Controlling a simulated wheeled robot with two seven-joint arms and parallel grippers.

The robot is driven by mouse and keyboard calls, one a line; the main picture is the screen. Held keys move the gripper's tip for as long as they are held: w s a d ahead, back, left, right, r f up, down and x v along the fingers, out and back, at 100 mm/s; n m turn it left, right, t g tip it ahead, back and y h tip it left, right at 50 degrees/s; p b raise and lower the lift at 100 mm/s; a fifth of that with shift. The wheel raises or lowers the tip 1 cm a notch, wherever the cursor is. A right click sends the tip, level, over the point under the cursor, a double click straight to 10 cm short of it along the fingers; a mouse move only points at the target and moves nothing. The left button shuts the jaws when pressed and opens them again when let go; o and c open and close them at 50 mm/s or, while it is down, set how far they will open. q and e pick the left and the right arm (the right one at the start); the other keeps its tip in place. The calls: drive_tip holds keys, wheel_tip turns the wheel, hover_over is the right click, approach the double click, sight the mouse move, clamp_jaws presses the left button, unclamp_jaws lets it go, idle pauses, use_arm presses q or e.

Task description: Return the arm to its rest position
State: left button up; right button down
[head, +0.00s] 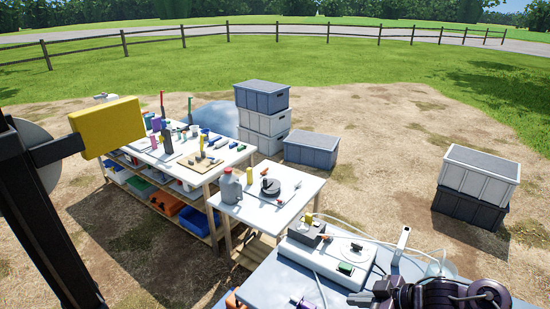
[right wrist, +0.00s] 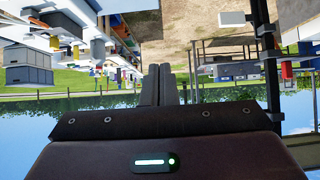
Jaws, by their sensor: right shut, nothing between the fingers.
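My right gripper (head: 478,297) shows at the lower right edge of the head view, dark and partly cut off by the frame, over or beside the near grey-blue table (head: 258,286). In the right wrist view, its two dark fingers (right wrist: 155,85) are together with nothing between them. That view is upside down, with sky below and tables above. The fingers appear clear of any object. My left gripper is not visible in the head view.
A small white table (head: 258,208) holds a grey jug (head: 230,188). A long workbench (head: 205,172) carries bottles and tools. Grey crates stand stacked behind (head: 262,97) and at right (head: 480,173). A dark post with a yellow block (head: 107,127) rises at left. Bare ground lies between.

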drive_tip(key=s+d+f+m+h+b, duration=0.15)
drive_tip(key=s+f+m+b, duration=0.25)
drive_tip(key=f, duration=1.4)
drive_tip(key=s+d+f+m+h+b, duration=0.1)
drive_tip(key=s+f+m+h+b, duration=0.2)
drive_tip(key=f, duration=1.6)
drive_tip(key=s+f+g+h+b, duration=0.1)
drive_tip(key=s+f, duration=0.6)
drive_tip(key=s, duration=0.4)
drive_tip(key=s+f+m+g+h+b, duration=0.1)
drive_tip(key=s+f+g+b, duration=0.1)
drive_tip(key=s+f, duration=0.6)
drive_tip(key=s+f+g+h+b, duration=0.1)
drive_tip(key=s+f+h+b, duration=0.1)
drive_tip(key=s+f, duration=0.6)
drive_tip(key=s, duration=0.6)
drive_tip(key=shift+s+d+m+g, duration=0.35)
drive_tip(key=shift+m+g, duration=0.05)
drive_tip(key=shift+f, duration=0.1)
